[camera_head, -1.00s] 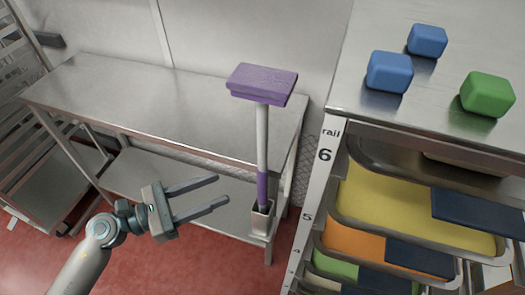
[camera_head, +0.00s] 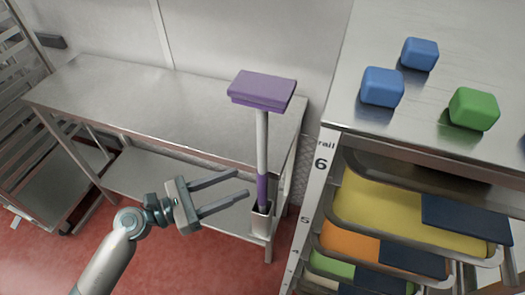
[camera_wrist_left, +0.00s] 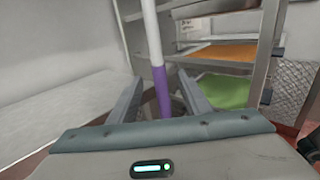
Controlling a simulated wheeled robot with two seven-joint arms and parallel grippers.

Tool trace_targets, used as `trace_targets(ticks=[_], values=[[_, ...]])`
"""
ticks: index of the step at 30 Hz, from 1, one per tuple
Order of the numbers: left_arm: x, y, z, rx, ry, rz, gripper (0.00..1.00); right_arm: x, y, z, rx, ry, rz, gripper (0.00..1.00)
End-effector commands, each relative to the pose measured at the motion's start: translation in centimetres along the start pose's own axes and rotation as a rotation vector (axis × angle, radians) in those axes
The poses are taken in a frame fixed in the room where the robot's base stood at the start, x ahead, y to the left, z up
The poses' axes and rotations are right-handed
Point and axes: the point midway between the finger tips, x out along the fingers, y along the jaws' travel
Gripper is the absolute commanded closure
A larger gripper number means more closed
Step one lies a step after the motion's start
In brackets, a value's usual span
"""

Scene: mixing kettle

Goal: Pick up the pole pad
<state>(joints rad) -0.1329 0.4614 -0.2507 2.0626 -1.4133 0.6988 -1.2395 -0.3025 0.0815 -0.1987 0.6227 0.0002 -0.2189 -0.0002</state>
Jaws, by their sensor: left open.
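The pole pad (camera_head: 262,91) is a purple block on top of an upright white pole with a purple lower grip (camera_head: 262,188). The pole's foot stands in a small metal holder (camera_head: 261,220) at the front right corner of the steel table. My left gripper (camera_head: 243,184) is open, with its two fingers pointing at the lower pole from the left, a little short of it. In the left wrist view the white pole (camera_wrist_left: 152,35) and its purple grip (camera_wrist_left: 162,90) show between and beyond the open fingers; the pad is out of that view. My right gripper is not seen.
The steel table (camera_head: 150,100) stands behind my left arm. A rack on the right holds trays with yellow (camera_head: 400,208) and orange (camera_head: 350,240) contents. Blue (camera_head: 382,87) and green (camera_head: 474,108) blocks lie on its top. A wheeled rack (camera_head: 50,180) stands at left.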

Motion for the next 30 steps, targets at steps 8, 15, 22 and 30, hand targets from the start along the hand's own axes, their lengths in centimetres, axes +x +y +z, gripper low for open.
trace_targets(ticks=[8, 15, 22, 30], values=[[5.0, 0.0, 0.5, -0.002, -0.003, 0.0, 0.56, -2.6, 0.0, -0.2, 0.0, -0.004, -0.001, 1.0], [7.3, 0.0, 0.1, -0.002, -0.001, 0.0, 0.56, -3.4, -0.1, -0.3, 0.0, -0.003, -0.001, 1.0], [7.4, 0.0, -0.1, -0.001, 0.0, 0.0, 0.56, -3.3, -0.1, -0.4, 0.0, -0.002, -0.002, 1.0], [8.0, 0.1, 0.1, -0.002, -0.001, 0.0, 0.56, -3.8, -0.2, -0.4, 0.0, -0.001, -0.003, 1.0]])
